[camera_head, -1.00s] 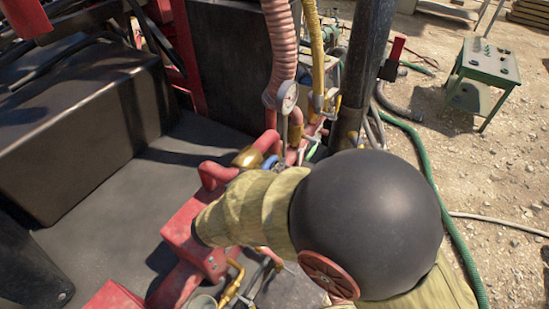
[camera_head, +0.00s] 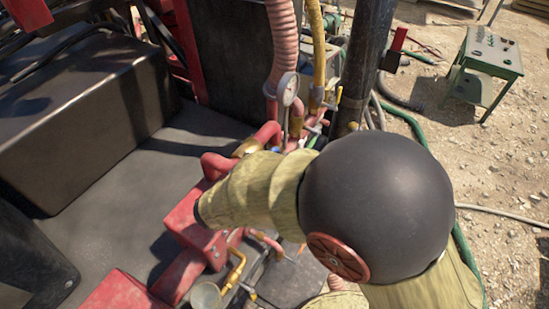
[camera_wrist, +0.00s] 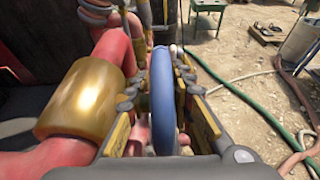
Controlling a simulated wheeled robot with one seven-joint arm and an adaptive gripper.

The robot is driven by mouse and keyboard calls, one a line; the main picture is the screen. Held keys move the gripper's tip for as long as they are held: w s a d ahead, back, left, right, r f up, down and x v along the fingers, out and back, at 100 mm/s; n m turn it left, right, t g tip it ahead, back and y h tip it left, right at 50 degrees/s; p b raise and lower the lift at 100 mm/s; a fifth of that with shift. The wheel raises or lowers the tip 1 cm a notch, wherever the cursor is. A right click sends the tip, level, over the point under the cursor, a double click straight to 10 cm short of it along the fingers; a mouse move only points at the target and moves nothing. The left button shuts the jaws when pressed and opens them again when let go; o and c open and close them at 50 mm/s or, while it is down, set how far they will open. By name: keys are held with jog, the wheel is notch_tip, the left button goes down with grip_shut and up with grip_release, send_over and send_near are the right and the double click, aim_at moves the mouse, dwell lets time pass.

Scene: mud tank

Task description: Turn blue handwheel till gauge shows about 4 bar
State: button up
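In the wrist view the blue handwheel (camera_wrist: 163,100) stands nearly edge-on between the two fingers of my gripper (camera_wrist: 160,72). Its rim runs along the gap, with a finger very close on each side; I cannot tell whether both pads press on it. In the head view my sleeved arm and black elbow cover my gripper and most or all of the wheel. The round pressure gauge (camera_head: 288,88) stands upright on the piping just behind, its pale dial turned partly aside. Its needle is too small to read.
A brass-coloured fitting on a red pipe (camera_wrist: 78,98) is close left of my gripper. A black post (camera_head: 362,70), a ribbed pink hose (camera_head: 284,45) and a yellow hose (camera_head: 317,45) rise behind. A green control stand (camera_head: 488,62) and hoses are on gravel at right.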

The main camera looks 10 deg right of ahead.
jog(key=v, duration=1.2)
dwell(0.3)
